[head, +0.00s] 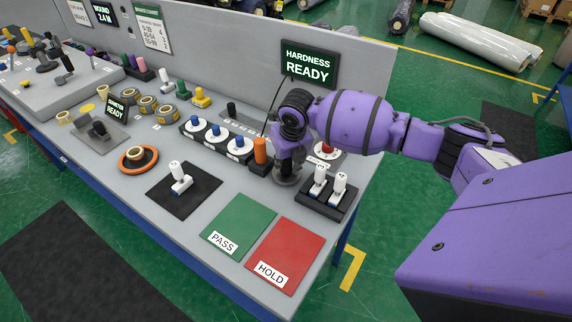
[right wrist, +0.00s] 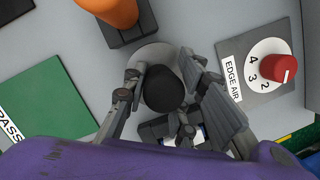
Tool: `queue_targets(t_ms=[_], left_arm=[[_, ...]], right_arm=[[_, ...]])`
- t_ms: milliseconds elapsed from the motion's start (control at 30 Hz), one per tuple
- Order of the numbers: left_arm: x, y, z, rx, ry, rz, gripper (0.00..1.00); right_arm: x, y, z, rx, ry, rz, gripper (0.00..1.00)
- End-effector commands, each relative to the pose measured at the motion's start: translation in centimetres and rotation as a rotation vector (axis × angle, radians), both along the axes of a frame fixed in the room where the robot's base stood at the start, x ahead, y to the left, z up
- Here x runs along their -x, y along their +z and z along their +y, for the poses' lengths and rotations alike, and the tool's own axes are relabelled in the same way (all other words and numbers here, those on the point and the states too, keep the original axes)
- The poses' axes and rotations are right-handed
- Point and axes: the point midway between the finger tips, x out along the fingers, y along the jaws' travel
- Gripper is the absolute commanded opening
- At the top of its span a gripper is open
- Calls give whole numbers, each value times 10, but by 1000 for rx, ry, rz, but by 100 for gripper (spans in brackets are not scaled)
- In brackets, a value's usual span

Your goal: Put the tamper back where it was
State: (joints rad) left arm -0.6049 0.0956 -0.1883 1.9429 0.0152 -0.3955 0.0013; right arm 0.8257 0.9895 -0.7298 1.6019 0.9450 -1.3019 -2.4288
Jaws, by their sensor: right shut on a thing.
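The tamper has a dark round handle (right wrist: 163,90) and a paler grey round base, seen nearly end-on in the right wrist view. My right gripper (head: 288,160) is shut on the tamper, with its fingers on both sides of the handle, as the right wrist view shows (right wrist: 165,95). In the head view the gripper and arm hide most of the tamper. It is between the orange-handled tool and the rack of white-handled tools. I cannot tell whether its base touches the table. My left gripper is not in view.
The orange-handled tool (head: 261,150) stands close by in a dark block. The black rack (head: 312,203) with white-handled tools is just right. The EDGE AIR dial (right wrist: 275,68) is beside the gripper. Green PASS (head: 237,222) and red HOLD (head: 287,250) mats lie empty in front.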

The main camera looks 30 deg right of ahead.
Motion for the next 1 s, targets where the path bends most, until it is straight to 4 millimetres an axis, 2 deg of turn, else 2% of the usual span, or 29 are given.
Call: queue_targets(t_ms=[100,433,467,600,867,1000], left_arm=[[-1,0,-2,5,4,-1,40],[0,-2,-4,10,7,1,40],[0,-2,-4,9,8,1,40],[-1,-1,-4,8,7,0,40],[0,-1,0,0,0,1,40],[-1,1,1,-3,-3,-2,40]], right_arm=[[-1,-10,0,0,0,-2,0],[-1,-13,0,1,0,-2,0],[0,-15,0,1,0,0,27],[0,-14,0,1,0,0,44],[0,-14,0,1,0,0,44],[1,-6,0,1,0,-2,44]])
